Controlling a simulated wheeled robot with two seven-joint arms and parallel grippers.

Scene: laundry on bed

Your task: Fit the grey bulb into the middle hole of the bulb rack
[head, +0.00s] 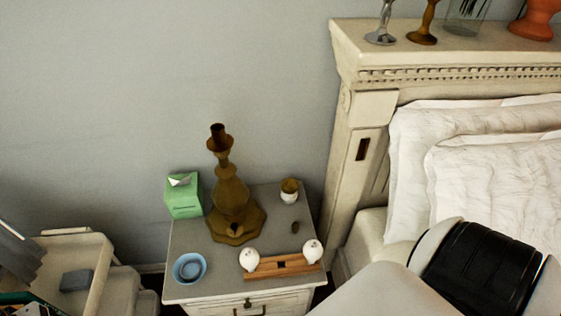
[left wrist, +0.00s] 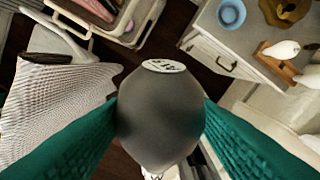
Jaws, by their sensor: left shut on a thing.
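A grey bulb (left wrist: 160,115) fills the middle of the left wrist view, with a pale marked disc at its upper end. My left gripper (left wrist: 160,108) is shut on it, one teal finger on each side. The wooden bulb rack (head: 283,266) lies on the nightstand in the head view. A white bulb (head: 249,260) sits at its left end and another white bulb (head: 312,250) at its right end; the middle hole between them is empty. The rack (left wrist: 276,62) also shows at the upper right of the left wrist view, apart from the grey bulb. My right gripper is not in view.
On the nightstand (head: 200,290) stand a tall brown candlestick (head: 232,195), a green tissue box (head: 183,196), a blue bowl (head: 189,268) and a small cup (head: 289,190). The bed's headboard (head: 345,110) rises to the right. A cream cart (head: 95,265) stands at left.

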